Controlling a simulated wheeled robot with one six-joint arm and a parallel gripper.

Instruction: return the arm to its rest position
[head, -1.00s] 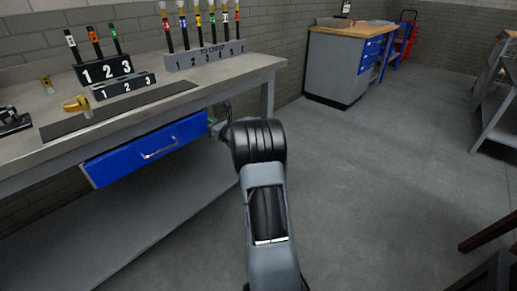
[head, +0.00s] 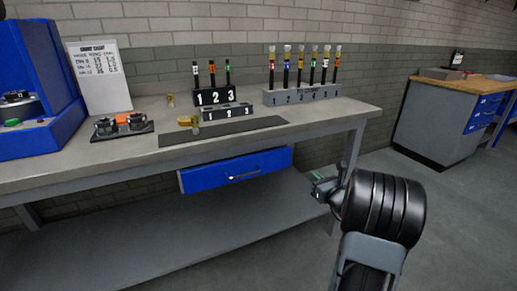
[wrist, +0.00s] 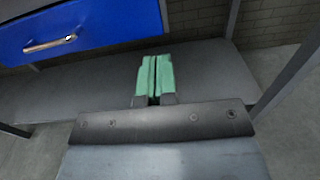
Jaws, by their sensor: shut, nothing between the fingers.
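My gripper (head: 318,180) shows at the lower right of the head view, in front of the workbench's right end and to the right of the blue drawer. In the wrist view its green fingertips (wrist: 154,80) are together with nothing between them. My arm, with its dark ribbed joint, rises from the bottom edge of the head view. The gripper appears apart from the bench and drawer.
The workbench (head: 165,157) carries a numbered rack of several tubes (head: 300,95), a smaller three-slot rack (head: 214,97) and a blue machine (head: 38,95). The blue drawer (head: 235,170) looks shut; it also shows in the wrist view (wrist: 80,25). A wood-topped cabinet (head: 440,125) stands at right. Floor between is clear.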

